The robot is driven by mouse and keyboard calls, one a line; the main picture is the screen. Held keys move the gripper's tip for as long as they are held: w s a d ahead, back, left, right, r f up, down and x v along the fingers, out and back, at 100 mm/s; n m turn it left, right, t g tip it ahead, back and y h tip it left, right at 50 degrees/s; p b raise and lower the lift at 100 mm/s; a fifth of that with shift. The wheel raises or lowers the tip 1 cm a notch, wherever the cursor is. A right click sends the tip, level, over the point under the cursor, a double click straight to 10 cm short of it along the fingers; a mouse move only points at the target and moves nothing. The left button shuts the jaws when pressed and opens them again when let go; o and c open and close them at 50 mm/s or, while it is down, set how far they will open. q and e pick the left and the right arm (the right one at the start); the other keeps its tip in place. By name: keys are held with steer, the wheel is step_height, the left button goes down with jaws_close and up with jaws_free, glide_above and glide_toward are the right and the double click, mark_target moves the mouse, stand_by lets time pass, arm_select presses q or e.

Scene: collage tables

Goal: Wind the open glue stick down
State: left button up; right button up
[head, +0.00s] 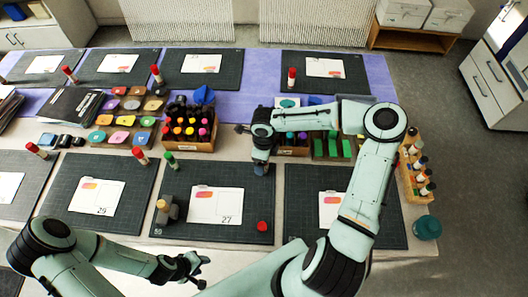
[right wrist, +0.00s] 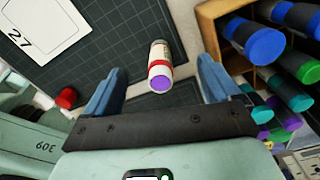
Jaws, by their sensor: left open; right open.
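The open glue stick (right wrist: 160,68) has a white and red body and a purple end facing the camera in the right wrist view. It seems to stand upright on the dark mat, between and beyond the fingers of my right gripper (right wrist: 162,88), which is open and not touching it. In the head view my right gripper (head: 262,168) points down by the right edge of the mat with card 27 and hides the stick. A red cap (head: 262,226) lies on that mat; it also shows in the right wrist view (right wrist: 67,97). My left gripper (head: 193,268) is open and empty near the front edge.
A wooden box of dark bottles (head: 190,146) stands behind the mat. Another wooden rack of bottles (right wrist: 235,75) is close to the right gripper. A grey and tan block (head: 166,211) stands left of card 27 (head: 216,205). Capped glue sticks stand on other mats.

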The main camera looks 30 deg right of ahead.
steer(key=shift+r, duration=1.8)
